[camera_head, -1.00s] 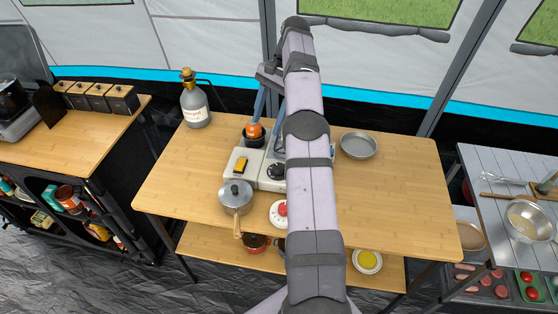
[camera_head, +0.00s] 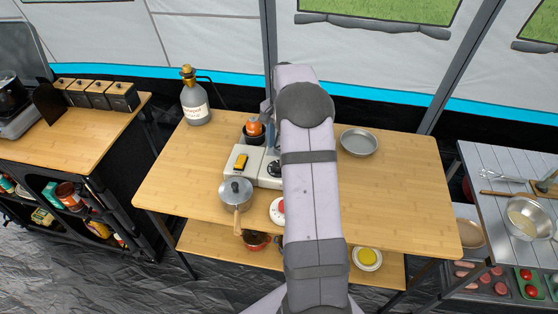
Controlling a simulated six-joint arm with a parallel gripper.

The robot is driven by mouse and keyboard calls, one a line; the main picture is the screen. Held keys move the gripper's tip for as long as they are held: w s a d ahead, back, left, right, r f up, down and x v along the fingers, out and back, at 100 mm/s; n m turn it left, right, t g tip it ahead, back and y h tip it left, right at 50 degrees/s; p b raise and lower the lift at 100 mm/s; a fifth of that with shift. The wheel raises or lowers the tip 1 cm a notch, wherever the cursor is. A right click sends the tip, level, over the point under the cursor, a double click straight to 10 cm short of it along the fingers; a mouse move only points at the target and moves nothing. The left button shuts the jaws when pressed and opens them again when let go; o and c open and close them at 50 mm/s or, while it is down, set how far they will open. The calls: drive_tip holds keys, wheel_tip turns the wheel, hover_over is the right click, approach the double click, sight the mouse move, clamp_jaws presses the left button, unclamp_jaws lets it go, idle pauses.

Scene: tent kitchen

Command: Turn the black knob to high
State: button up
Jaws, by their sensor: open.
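My arm hides the stove's right part and crowds the knob's right side. The knob's setting is too small to read. My gripper (camera_head: 268,112) shows only as a sliver at the arm's left edge, above and behind the knob. It is open and apart from the knob; most of it is hidden behind my arm.
A lidded saucepan (camera_head: 236,191) stands in front of the stove, its handle toward the table's front edge. A red-and-white round item (camera_head: 277,210) lies right of it. A metal pan (camera_head: 359,142) is right; the table's right side is clear.

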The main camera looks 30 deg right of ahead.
drive_tip(key=shift+w+f+p, duration=0.2)
drive_tip(key=shift+f+p, duration=1.15)
drive_tip(key=shift+f, duration=2.3)
drive_tip(key=c, duration=1)
